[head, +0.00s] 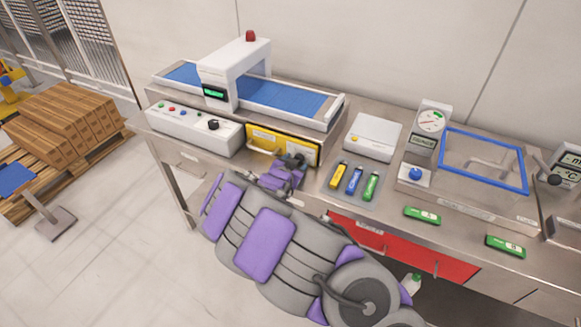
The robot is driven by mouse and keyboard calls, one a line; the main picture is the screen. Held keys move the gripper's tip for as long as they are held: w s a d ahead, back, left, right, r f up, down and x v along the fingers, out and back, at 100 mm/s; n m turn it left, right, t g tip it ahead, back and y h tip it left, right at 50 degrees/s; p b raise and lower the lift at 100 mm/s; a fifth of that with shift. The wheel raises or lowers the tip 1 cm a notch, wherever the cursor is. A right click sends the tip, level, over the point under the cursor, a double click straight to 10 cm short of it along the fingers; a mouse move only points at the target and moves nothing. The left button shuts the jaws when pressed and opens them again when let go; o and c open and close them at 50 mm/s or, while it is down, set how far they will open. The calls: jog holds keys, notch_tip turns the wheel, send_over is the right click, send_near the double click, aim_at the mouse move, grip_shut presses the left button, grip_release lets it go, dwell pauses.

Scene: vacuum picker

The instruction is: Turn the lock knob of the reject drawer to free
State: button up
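The yellow drawer front (270,137), which looks like the reject drawer, is set under the conveyor with a bar handle on it. It looks closed. My gripper (295,160), dark with purple parts, is at the lower right part of this yellow front, seen from behind. Its fingers are small and dark here, and I cannot tell whether they are open or shut or touch anything. The lock knob cannot be made out apart from the dark gripper parts, so its setting does not show.
A control box (195,130) with coloured buttons and a black knob stands left of the drawer. The conveyor (285,97) with a scanner arch is above. A white scale-like box (373,137) and yellow, blue and green packs (354,181) lie to the right. My arm covers the bench front.

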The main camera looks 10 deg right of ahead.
jog(key=p+v, duration=0.4)
jog(key=v, duration=1.3)
jog(key=shift+a, duration=0.25)
jog(key=shift+s, duration=0.1)
jog(key=s+r+n+g+y, duration=0.3)
jog(key=s+g+y, duration=0.1)
jog(key=s, duration=0.4)
jog(key=s+r+n+g+y, duration=0.2)
jog(key=s+r+g+y, duration=0.15)
jog(key=s, duration=0.45)
jog(key=s+d+r+n+g, duration=0.2)
jog(key=s+d+r+g, duration=0.1)
jog(key=s, duration=0.7)
jog(key=s+d+r+n+g, duration=0.2)
jog(key=s+d, duration=0.4)
jog(key=s, duration=0.5)
jog(key=shift+s+r+g+h, duration=0.35)
jog(key=shift+r+g+h, duration=0.1)
jog(key=shift+r+g, duration=0.15)
